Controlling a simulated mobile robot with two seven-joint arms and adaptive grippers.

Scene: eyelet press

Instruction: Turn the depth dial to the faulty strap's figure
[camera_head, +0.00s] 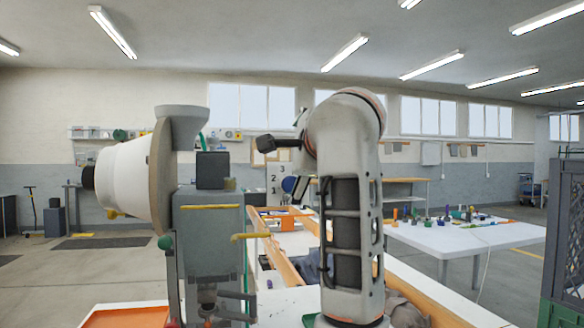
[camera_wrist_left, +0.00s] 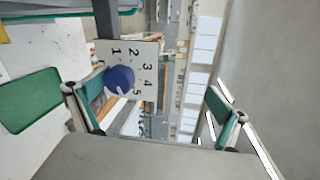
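The depth dial is a blue round knob (camera_wrist_left: 119,79) on a white plate (camera_wrist_left: 150,48) with the figures 1 to 5, in the left wrist view. In the head view the plate (camera_head: 274,170) and part of the knob (camera_head: 288,184) show behind my arm. My left gripper (camera_wrist_left: 155,108) is open and empty, its two green-padded fingers wide apart. The knob appears beyond the fingers, nearer the left one; I cannot tell whether they touch. The figure it points to is unclear. I cannot pick out the faulty strap. My right gripper is not in view.
The press (camera_head: 212,240) with a white cone (camera_head: 125,178) stands at the left in the head view. An orange tray (camera_head: 125,317) lies at the bottom. A white table (camera_head: 470,236) with small coloured parts stands at the right. A green crate (camera_head: 560,314) is at the lower right.

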